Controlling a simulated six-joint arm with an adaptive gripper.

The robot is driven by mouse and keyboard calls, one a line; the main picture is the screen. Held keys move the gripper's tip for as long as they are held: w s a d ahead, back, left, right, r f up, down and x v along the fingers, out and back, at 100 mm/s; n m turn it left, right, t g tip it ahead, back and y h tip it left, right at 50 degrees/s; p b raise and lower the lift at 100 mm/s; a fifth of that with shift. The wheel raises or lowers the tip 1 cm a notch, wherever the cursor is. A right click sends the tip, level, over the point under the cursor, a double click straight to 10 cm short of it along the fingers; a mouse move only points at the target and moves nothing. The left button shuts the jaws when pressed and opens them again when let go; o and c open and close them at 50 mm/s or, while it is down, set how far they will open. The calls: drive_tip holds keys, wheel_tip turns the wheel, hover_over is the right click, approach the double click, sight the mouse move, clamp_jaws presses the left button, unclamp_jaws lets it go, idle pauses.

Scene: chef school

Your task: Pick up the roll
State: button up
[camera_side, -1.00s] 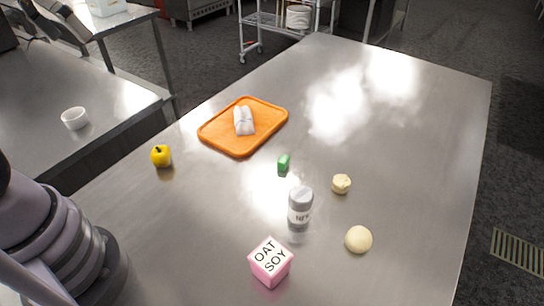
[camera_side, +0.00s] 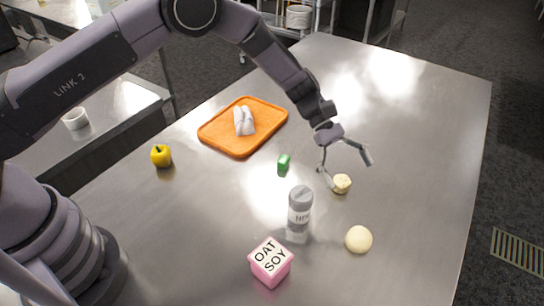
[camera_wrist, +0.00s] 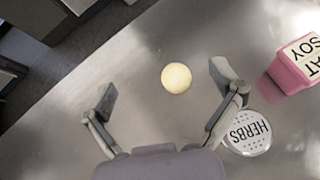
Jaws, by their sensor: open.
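The pale, smooth, round roll (camera_side: 358,239) sits on the steel table at the front right in the side view. It also shows in the wrist view (camera_wrist: 176,78), in line with the gap between my fingers. My gripper (camera_side: 347,171) is open and empty, above the table and farther back than the roll. Its two fingers spread to either side in the wrist view (camera_wrist: 165,86). A smaller, lumpy yellowish piece (camera_side: 341,184) lies just below the fingers in the side view; I cannot make it out in the wrist view.
A herbs shaker (camera_side: 300,205) stands left of the roll, near my right finger in the wrist view. A pink oat soy carton (camera_side: 271,263), a green block (camera_side: 284,163), a yellow pepper (camera_side: 161,156) and an orange tray (camera_side: 238,151) with white items are farther left. The table's right side is clear.

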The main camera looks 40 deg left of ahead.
drive_tip(key=n, duration=0.1)
approach(357, 228)
drive_tip(key=x, duration=0.3)
drive_tip(key=r+x, duration=0.1)
drive_tip(key=x, duration=0.1)
drive_tip(key=shift+s+d, duration=0.15)
drive_tip(key=shift+d, duration=0.1)
drive_tip(key=shift+f, duration=0.45)
drive_tip(key=x, duration=0.5)
drive_tip(key=shift+d+f, duration=0.1)
drive_tip(key=shift+f, duration=0.25)
drive_tip(key=c, duration=1.2)
drive_tip(key=shift+r, duration=0.15)
drive_tip(key=shift+c, duration=0.2)
